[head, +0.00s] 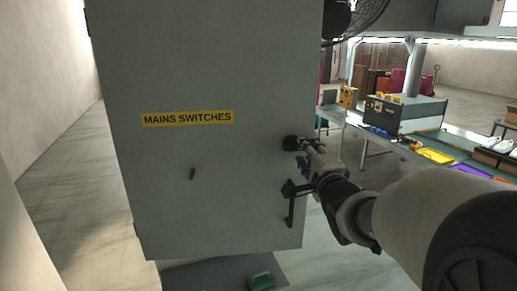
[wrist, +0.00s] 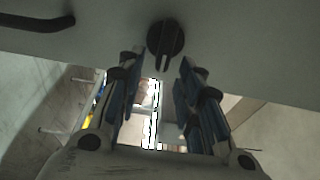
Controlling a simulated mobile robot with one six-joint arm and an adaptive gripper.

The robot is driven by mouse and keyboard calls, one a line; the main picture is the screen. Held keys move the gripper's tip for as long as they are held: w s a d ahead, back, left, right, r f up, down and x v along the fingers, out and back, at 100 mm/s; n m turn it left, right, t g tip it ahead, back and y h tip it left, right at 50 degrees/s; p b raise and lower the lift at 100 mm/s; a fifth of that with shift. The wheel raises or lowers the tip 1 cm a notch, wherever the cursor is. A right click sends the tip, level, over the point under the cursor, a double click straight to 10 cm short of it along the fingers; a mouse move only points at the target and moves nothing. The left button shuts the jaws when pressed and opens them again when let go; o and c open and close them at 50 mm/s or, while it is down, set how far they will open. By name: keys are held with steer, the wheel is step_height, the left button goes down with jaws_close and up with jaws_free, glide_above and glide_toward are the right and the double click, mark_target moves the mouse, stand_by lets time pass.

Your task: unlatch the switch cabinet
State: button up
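The switch cabinet (head: 215,80) is a tall grey box with a yellow "MAINS SWITCHES" label (head: 187,118). A round black latch knob (head: 290,143) sits near the right edge of its front. In the wrist view the knob (wrist: 165,38) has a raised grip bar and lies just ahead of my fingertips, roughly centred between them. My gripper (wrist: 162,62) is open and empty, one finger to each side; contact with the knob cannot be told. In the head view my gripper (head: 305,150) reaches the knob from the right. The cabinet door looks closed.
A black bar handle (head: 291,205) is below the knob, also at the wrist view's upper left (wrist: 38,22). A green box (head: 261,281) lies on the floor. Workbenches with trays and white shoes (head: 497,145) stand right.

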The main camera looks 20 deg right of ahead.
steer(key=v, duration=0.5)
steer(key=shift+s, duration=0.1)
steer(key=s+a+f+n+g+b, duration=0.2)
steer(key=a+f+n+b, duration=0.25)
steer(key=f, duration=0.35)
steer(key=s+a+f+n+g+b, duration=0.1)
steer(key=a+f+n+g+b, duration=0.15)
steer(key=f+b, duration=0.35)
steer(key=s+a+f+n+g+y+b, duration=0.1)
steer(key=s+a+f+n+g+b, duration=0.1)
steer(key=s+f, duration=0.5)
steer(key=s+a+f+n+g+y+b, duration=0.1)
steer(key=s+a+f+n+g+b, duration=0.2)
steer(key=f, duration=0.7)
steer(key=s+a+f+n+g+y+b, duration=0.1)
steer(key=s+a+f+n+g+b, duration=0.2)
steer(key=s, duration=1)
step_height(320, 180, down, 6)
steer(key=a+n+b, duration=0.2)
steer(key=n+b, duration=0.3)
steer(key=shift+a+r+n+y, duration=0.2)
steer(key=shift+a+n+y, duration=0.1)
steer(key=shift+y, duration=0.1)
steer(key=shift+g, duration=0.25)
steer(key=shift+c, duration=0.3)
